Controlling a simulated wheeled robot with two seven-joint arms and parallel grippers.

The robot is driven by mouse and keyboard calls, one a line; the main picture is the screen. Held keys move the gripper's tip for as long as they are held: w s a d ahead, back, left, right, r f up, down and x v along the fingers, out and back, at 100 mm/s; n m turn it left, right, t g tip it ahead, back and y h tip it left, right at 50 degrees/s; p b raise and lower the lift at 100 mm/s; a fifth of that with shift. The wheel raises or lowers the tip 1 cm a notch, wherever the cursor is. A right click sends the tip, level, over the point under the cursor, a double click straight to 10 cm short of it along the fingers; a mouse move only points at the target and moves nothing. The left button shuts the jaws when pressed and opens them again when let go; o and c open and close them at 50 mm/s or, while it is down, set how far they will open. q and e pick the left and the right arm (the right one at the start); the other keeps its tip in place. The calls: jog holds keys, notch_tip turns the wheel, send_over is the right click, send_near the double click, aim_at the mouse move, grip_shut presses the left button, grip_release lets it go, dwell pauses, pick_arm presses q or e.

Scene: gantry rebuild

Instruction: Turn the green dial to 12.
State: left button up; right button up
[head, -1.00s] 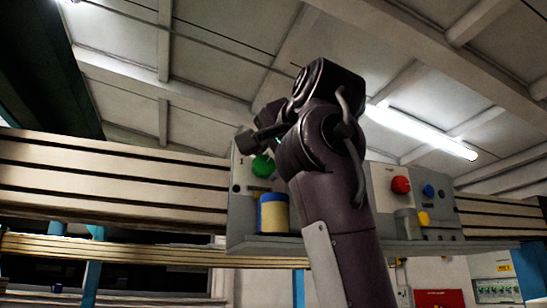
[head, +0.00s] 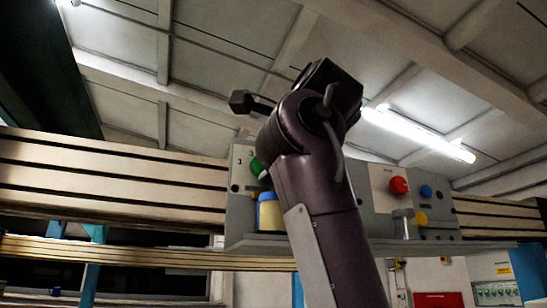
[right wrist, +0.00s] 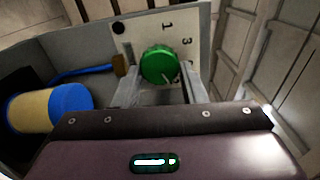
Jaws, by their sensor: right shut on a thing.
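The green dial (right wrist: 160,65) is on the upright pale panel (right wrist: 205,25), with printed marks "1" and "3" beside it and a black dot nearby. My right gripper (right wrist: 158,80) is shut on the dial, one finger on each side of it. In the head view the green dial (head: 256,166) shows only partly, behind my right arm. The fingertips are hidden there. I cannot read where the dial points or see a 12. My left gripper is not in view.
A cream jar with a blue lid (head: 270,213) stands on the grey shelf (head: 350,243) below the dial. To the right are a red knob (head: 398,185), a blue knob (head: 426,191) and a grey cylinder (head: 404,224).

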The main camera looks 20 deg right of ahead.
jog(key=shift+s+r, duration=0.1)
jog(key=shift+r, duration=0.15)
jog(key=o, duration=0.6)
jog(key=shift+o, duration=1.4)
jog(key=shift+w+a+f, duration=0.1)
jog(key=shift+w, duration=0.2)
jog(key=shift+o, duration=0.5)
jog(key=shift+w+a+f, duration=0.15)
jog(key=shift+w+a, duration=0.05)
jog(key=shift+w, duration=0.2)
jog(key=s+b, duration=0.4)
jog(key=s, duration=0.4)
jog(key=shift+d, duration=0.15)
jog(key=shift+w, duration=0.2)
